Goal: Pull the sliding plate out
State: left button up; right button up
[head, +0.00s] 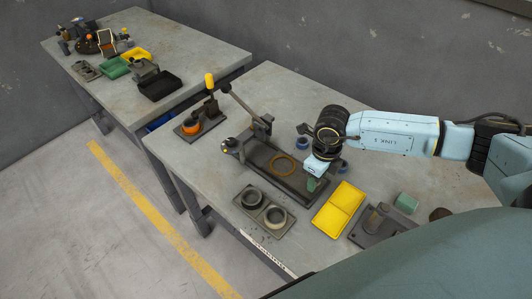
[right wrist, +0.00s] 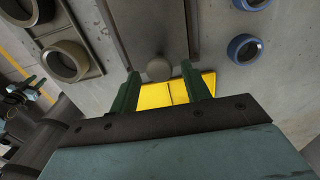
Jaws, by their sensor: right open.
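The sliding plate (right wrist: 145,25) is a dark grey plate on the base of the arbor press (head: 262,130), reaching toward my right gripper. In the head view an orange ring (head: 282,165) lies on the press base. A round grey knob (right wrist: 159,69) stands at the plate's near end. My right gripper (head: 312,184) is over that near end, pointing down. In the right wrist view its two green fingers (right wrist: 160,76) are open, with the knob between their tips; I cannot tell whether they touch it. In the head view the arm partly hides the knob end. My left gripper is not in view.
A yellow tray (head: 330,222) lies just in front of the right gripper. A fixture with two grey rings (head: 241,201) is left of it. Blue rings (head: 303,142) sit near the press. A grey block fixture (head: 362,238) and green block (head: 406,203) stand right.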

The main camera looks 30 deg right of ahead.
jog(key=shift+r+p, duration=2.4)
jog(key=shift+r, duration=1.05)
jog(key=shift+f, duration=0.1)
